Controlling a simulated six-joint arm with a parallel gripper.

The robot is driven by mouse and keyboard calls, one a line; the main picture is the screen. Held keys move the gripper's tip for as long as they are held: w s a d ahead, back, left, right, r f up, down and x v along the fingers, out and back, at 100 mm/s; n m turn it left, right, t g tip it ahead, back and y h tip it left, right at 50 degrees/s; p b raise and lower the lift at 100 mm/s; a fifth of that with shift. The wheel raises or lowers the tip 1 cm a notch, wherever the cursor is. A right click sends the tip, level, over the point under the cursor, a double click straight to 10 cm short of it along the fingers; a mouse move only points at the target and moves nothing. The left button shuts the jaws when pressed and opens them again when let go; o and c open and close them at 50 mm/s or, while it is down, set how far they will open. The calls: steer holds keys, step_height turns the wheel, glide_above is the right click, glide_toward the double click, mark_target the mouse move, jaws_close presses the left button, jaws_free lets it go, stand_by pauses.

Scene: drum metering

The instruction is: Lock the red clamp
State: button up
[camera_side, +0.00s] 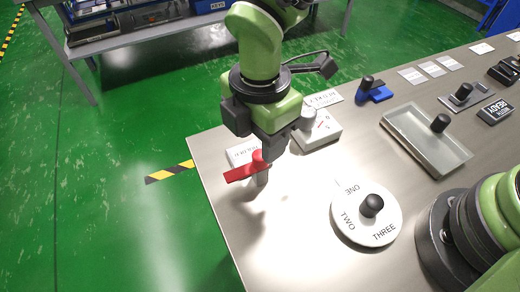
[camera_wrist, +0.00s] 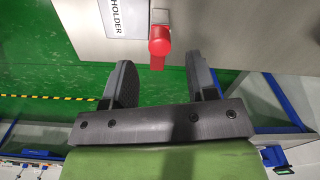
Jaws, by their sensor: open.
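The red clamp (camera_side: 242,172) is a red lever with a round knob on a short grey post, near the table's left edge. In the wrist view, the red clamp (camera_wrist: 160,40) shows end-on at the table edge, next to a plate reading HOLDER. My gripper (camera_side: 272,148) is just above and beside the clamp in the side view, hiding part of its surroundings. In the wrist view, my gripper (camera_wrist: 160,78) has its two dark fingers spread apart, with the red end ahead of the gap between them. Nothing is held.
A round white dial (camera_side: 352,228) marked ONE, TWO, THREE with a black knob stands to the right. A white box (camera_side: 318,132) is behind my gripper. The table front is bare.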

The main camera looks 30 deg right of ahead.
mark_target(260, 154)
steer(key=shift+f, duration=2.4)
steer(key=shift+c, duration=0.4)
steer(key=c, duration=0.8)
steer(key=shift+c, duration=0.2)
